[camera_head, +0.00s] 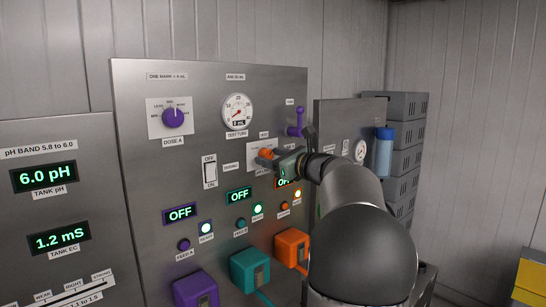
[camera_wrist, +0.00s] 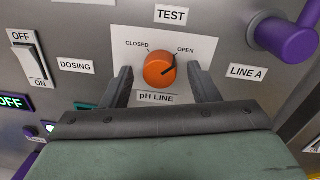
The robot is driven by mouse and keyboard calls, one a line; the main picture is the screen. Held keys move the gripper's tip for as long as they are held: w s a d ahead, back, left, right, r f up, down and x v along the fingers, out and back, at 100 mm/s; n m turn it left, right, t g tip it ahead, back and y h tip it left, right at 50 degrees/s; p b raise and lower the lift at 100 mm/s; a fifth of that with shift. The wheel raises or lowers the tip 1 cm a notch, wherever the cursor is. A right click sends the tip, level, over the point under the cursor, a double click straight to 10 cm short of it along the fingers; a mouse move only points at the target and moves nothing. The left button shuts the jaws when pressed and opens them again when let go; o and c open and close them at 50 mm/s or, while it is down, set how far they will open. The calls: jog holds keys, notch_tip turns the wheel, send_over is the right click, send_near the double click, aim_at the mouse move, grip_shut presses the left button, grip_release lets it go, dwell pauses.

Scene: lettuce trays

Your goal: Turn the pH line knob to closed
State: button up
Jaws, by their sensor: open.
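The orange pH line knob (camera_wrist: 159,71) sits on a white plate (camera_wrist: 205,45) marked CLOSED at upper left and OPEN at upper right. Its dark pointer line points to the right and slightly up, toward the OPEN side. My gripper (camera_wrist: 160,85) is open, with one finger on each side of the knob; whether either finger touches it I cannot tell. In the head view the knob (camera_head: 266,153) shows just left of my gripper (camera_head: 284,156), which partly covers the plate.
A purple LINE A handle (camera_wrist: 285,38) sticks out at the right, close to my gripper. A DOSING switch (camera_wrist: 30,58) is at the left. The panel also carries a purple DOSE A knob (camera_head: 173,118), a dial gauge (camera_head: 237,111) and an orange pump box (camera_head: 291,247).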

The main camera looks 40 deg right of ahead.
jog(key=c, duration=1)
jog(key=shift+f+n+b, duration=0.1)
jog(key=shift+n+b, duration=0.2)
jog(key=shift+b, duration=0.1)
jog(key=n+b, duration=1.2)
jog(key=n, duration=0.1)
jog(key=shift+h, duration=0.3)
jog(key=shift+n+g+b, duration=0.3)
jog(key=shift+n+b, duration=0.8)
jog(key=shift+n, duration=0.7)
